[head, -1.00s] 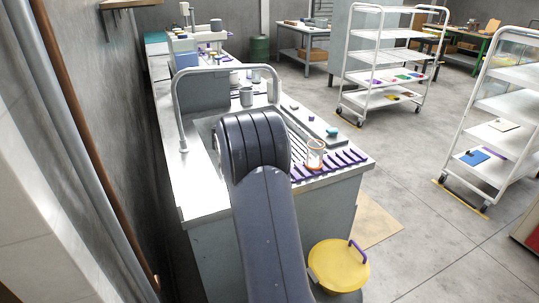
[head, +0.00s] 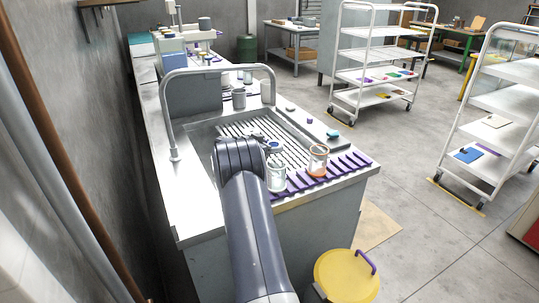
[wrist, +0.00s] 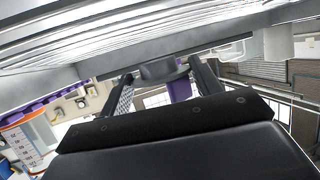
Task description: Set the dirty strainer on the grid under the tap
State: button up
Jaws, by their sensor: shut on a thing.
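My gripper (wrist: 163,80) is shut on a grey metal piece (wrist: 160,70) with a rounded middle, which I take to be the strainer. Most of its shape is hidden, and I cannot tell where it touches the grid. The tap (head: 215,70) is a tall silver arch at the left.
A clear jar (head: 277,178) and a jar with orange contents (head: 318,160) stand by the purple toothed strip (head: 345,166) at the counter's near edge. A grey cup (head: 239,98) stands behind the sink. A yellow-lidded bin (head: 345,275) is on the floor.

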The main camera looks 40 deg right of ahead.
jog(key=shift+f, duration=1.65)
jog(key=shift+f, duration=0.15)
jog(key=o, duration=1)
jog(key=shift+c, duration=0.2)
jog(key=v, duration=0.7)
jog(key=shift+a+r, duration=0.2)
jog(key=shift+a, duration=0.05)
